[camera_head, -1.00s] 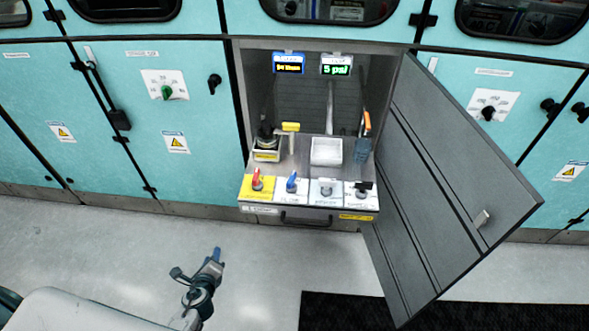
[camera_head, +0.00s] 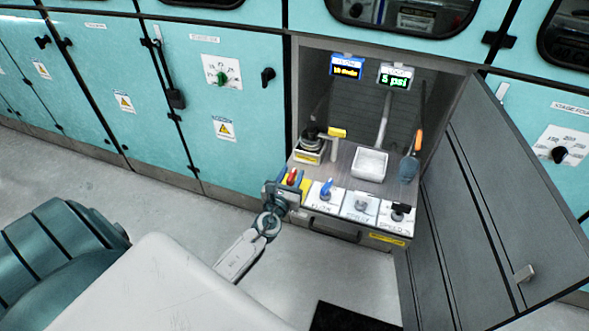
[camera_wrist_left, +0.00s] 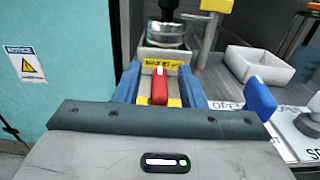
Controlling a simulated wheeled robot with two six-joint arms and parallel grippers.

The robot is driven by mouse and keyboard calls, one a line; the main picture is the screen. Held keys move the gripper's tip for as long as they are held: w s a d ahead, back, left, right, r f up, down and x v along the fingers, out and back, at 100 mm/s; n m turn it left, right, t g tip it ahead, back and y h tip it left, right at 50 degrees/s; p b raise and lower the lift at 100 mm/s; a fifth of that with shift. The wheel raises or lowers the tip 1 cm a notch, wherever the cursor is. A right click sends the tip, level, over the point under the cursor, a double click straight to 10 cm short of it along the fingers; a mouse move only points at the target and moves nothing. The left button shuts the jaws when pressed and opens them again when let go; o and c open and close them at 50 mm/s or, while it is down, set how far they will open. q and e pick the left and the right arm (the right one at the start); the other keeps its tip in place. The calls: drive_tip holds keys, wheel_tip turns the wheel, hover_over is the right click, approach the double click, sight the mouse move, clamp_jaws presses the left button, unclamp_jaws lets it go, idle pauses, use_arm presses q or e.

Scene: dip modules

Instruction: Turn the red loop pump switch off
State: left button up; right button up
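The red switch (camera_head: 292,177) sits on a yellow plate at the left end of a row of switches on the cabinet's front ledge. My left gripper (camera_head: 289,183) is at this plate and partly hides it. In the left wrist view the red switch (camera_wrist_left: 159,86) stands between the two blue fingers of the left gripper (camera_wrist_left: 160,78), with a gap on each side. The fingers are apart and hold nothing. The switch's lower end is hidden by the gripper body. My right gripper is in neither view.
A blue switch (camera_head: 326,188) is just right of the red one, with further switches beyond. Behind stand a white tray (camera_head: 370,164) and a round dark-topped device (camera_head: 309,143). The open cabinet door (camera_head: 490,200) bounds the right side. Two small displays hang above.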

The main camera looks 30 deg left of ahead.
use_arm(q)
drive_tip(key=shift+x, duration=1.1)
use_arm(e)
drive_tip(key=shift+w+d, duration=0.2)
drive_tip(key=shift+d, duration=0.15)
